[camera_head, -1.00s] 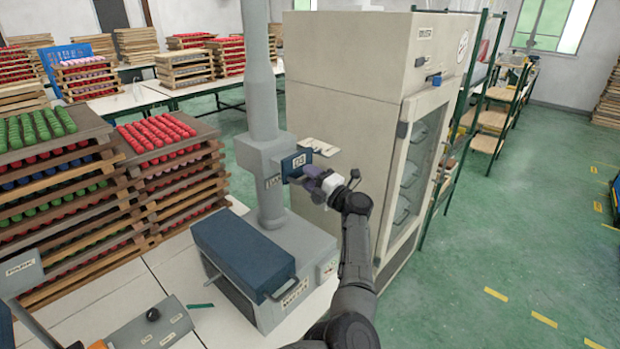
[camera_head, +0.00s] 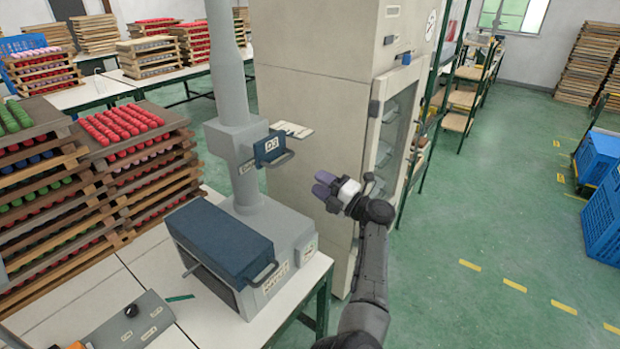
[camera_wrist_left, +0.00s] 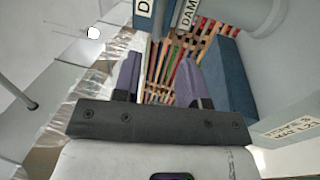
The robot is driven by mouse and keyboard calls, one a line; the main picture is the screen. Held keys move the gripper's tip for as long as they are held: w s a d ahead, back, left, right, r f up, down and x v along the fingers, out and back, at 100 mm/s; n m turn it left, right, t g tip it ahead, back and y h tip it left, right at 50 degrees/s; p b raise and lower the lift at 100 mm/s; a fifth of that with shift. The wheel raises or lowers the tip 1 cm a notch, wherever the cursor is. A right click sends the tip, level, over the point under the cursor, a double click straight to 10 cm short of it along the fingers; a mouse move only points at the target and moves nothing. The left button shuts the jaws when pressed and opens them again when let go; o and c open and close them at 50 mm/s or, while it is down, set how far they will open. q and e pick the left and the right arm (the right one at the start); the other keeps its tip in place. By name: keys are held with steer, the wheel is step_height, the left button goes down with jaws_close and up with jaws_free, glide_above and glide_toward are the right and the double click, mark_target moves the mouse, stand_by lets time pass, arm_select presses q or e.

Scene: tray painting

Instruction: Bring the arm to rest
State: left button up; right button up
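My left gripper (camera_head: 322,184), with purple fingers and a white body, is in the air in front of the beige cabinet (camera_head: 312,120) in the head view. It is to the right of the grey machine's column and apart from the small dark blue plate with a handle (camera_head: 270,148). In the left wrist view the two fingers of my left gripper (camera_wrist_left: 157,72) stand apart with nothing held between them. My left arm reaches up from the lower right of the head view. My right gripper is not in view.
A grey machine with a dark blue box (camera_head: 220,238) stands on the white table (camera_head: 90,300). Stacked wooden trays (camera_head: 150,190) with red pieces stand at the left. Blue crates (camera_head: 603,215) are at the right edge. Green floor (camera_head: 480,220) right of the cabinet is open.

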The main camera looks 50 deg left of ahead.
arm_select(q)
steer(key=shift+w+d+f, duration=0.1)
steer(key=shift+d, duration=0.3)
steer(key=shift+w, duration=0.1)
stand_by(0.3)
